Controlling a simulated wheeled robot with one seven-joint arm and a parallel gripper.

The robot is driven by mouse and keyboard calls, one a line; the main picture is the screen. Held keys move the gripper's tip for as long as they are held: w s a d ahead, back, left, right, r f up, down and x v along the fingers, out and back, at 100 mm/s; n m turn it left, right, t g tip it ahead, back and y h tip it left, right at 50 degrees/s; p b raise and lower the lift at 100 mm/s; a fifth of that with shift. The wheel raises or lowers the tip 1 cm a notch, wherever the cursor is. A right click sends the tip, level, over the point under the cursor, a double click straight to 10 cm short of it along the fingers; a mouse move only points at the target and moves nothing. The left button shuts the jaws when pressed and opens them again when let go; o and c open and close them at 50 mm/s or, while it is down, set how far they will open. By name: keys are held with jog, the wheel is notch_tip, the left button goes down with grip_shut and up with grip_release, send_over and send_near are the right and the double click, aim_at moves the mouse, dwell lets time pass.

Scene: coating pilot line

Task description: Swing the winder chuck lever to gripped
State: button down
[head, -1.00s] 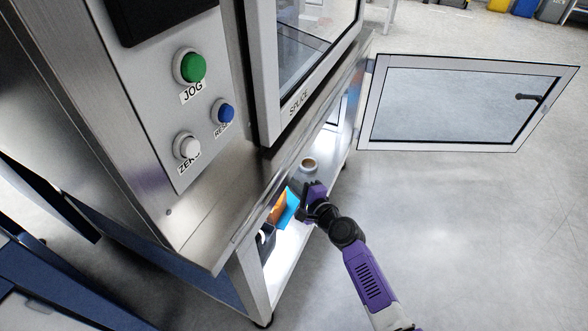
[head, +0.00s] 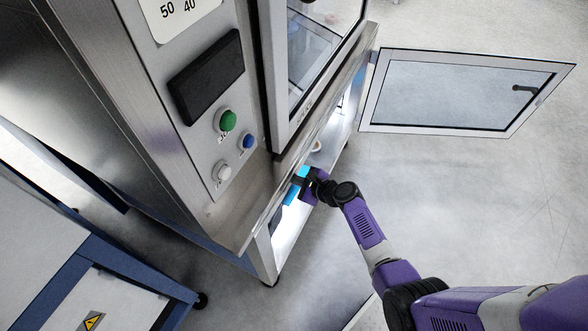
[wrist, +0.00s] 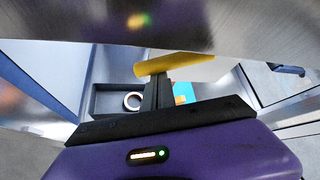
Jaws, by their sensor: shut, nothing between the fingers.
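My gripper (head: 314,180) is at the front edge of the steel cabinet, by the opening below its ledge. In the wrist view its dark fingers (wrist: 157,92) are together, with nothing held. A yellow bar (wrist: 175,65) lies across just beyond the fingertips, under the steel edge. It may be the chuck lever's handle, but I cannot tell, nor whether the fingers touch it. The lever cannot be made out in the head view, where the ledge and my arm cover that area.
The steel ledge (head: 262,205) overhangs the lower shelf. A dark tray (wrist: 103,101) with a ring-shaped roll (wrist: 133,101) and a blue item (head: 301,184) sit there. An open glazed door (head: 465,92) stands out to the right. The floor at right is clear.

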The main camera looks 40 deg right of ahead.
jog(key=r+m+y+p, duration=0.1)
jog(key=p, duration=0.1)
jog(key=a+r+m+g+y+p, duration=0.1)
jog(key=p, duration=0.1)
jog(key=shift+s+r, duration=0.15)
jog(key=shift+r, duration=0.25)
jog(key=shift+r+p, duration=0.1)
jog(key=shift+p, duration=0.25)
notch_tip(320, 180, down, 4)
jog(key=s+b, duration=0.2)
jog(key=b, duration=0.1)
jog(key=d+p+v, duration=0.1)
jog(key=v, duration=0.8)
jog(key=shift+w+d+r+p, duration=0.15)
jog(key=shift+r+p, duration=0.05)
jog(key=shift+p, duration=0.2)
